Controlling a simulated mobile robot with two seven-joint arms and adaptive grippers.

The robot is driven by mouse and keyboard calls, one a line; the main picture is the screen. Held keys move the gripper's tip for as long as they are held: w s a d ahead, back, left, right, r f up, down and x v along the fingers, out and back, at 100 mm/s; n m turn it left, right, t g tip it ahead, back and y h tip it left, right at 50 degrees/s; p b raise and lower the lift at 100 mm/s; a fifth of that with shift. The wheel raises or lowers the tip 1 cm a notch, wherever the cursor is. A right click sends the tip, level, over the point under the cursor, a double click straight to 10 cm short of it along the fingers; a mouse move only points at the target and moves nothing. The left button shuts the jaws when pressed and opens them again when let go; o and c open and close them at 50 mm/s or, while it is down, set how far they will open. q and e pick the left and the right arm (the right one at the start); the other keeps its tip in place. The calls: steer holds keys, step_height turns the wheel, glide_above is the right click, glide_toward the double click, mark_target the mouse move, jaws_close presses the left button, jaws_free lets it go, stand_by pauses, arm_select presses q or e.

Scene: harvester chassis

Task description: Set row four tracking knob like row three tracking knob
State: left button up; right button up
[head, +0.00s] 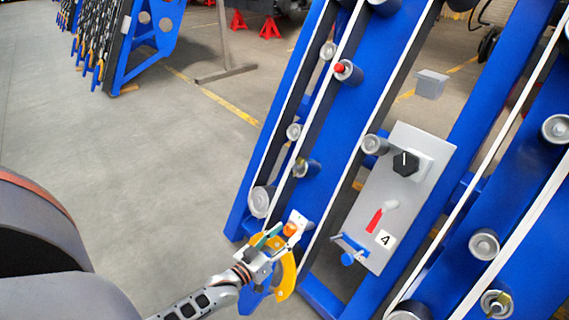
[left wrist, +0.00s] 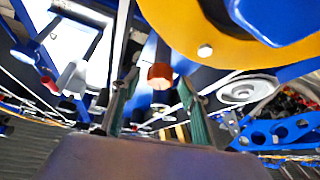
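A grey panel (head: 405,220) labelled 4 stands between blue rails at the right of the head view. It carries a black knob (head: 405,163) with a white pointer line that points roughly upward. Below is a red lever (head: 374,220), and a blue knob (head: 348,258) sits near the bottom. No panel labelled 3 is readable. My left gripper (head: 268,240) is left of the panel, well apart from the black knob. In the left wrist view its green-padded fingers (left wrist: 158,88) are parted, with an orange-capped cylinder (left wrist: 160,76) seen between them. My right gripper is out of view.
Slanted blue rails (head: 300,125) with belts and rollers stand close around the left gripper. A yellow curved part (head: 285,275) is right beside it. A grey box (head: 431,84) is above the panel. The floor (head: 150,180) at left is open.

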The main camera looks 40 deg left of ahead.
arm_select(q)
steer(key=s, duration=1.2)
steer(key=shift+d, duration=0.3)
